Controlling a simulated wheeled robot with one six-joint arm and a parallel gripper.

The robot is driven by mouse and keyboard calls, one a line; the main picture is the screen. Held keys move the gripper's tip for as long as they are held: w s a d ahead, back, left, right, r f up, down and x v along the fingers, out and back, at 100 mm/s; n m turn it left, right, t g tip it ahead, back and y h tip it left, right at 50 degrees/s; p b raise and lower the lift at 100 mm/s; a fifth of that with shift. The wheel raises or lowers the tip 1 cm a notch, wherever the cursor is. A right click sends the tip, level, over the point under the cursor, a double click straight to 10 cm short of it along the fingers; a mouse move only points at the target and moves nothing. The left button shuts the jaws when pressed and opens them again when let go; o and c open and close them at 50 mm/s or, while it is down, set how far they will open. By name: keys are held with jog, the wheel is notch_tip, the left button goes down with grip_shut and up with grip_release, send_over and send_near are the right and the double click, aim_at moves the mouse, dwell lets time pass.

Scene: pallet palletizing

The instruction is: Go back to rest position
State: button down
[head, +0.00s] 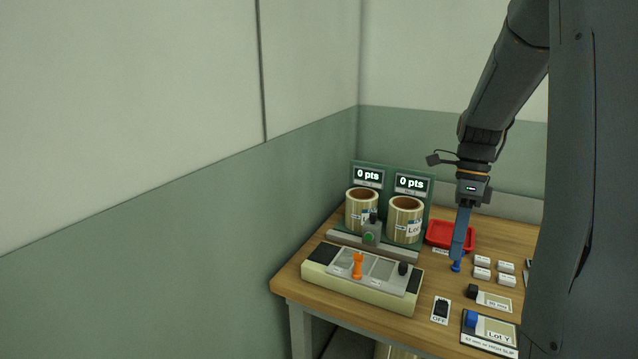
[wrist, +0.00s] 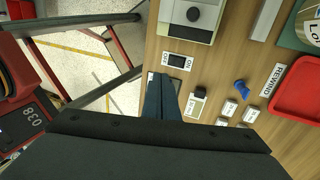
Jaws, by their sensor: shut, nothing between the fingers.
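My gripper (head: 460,250) points down over the right part of the wooden table in the head view, its blue-grey fingers together and empty. In the wrist view the closed fingertips of my gripper (wrist: 163,82) are above the table's edge, close to the ON/OFF switch (wrist: 177,61). In the head view a small blue peg (head: 455,266) shows at the fingertips. The wrist view shows the blue peg (wrist: 241,87) standing apart from the fingers. The card with a blue block, Lot Y (head: 498,332), lies at the table's front; the fingers mostly cover it in the wrist view.
A cream device with an orange lever (head: 357,265) stands at the table's left. Behind it are two label rolls (head: 362,208) (head: 405,220) under "0 pts" displays. A red tray (head: 437,233) and several white blocks (head: 507,266) lie near my gripper. Walls enclose the left and back.

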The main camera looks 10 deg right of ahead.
jog(key=s+a+f+n+t+h, duration=0.1)
jog(key=s+a+f+n+t, duration=0.1)
jog(key=a+n, duration=0.8)
jog(key=s+a+f+n+t+h+b, duration=0.1)
jog(key=s+a+f+n, duration=0.4)
jog(key=a+n, duration=0.6)
jog(key=s+n+t, duration=0.1)
jog(key=n, duration=0.3)
jog(key=shift+f, duration=0.2)
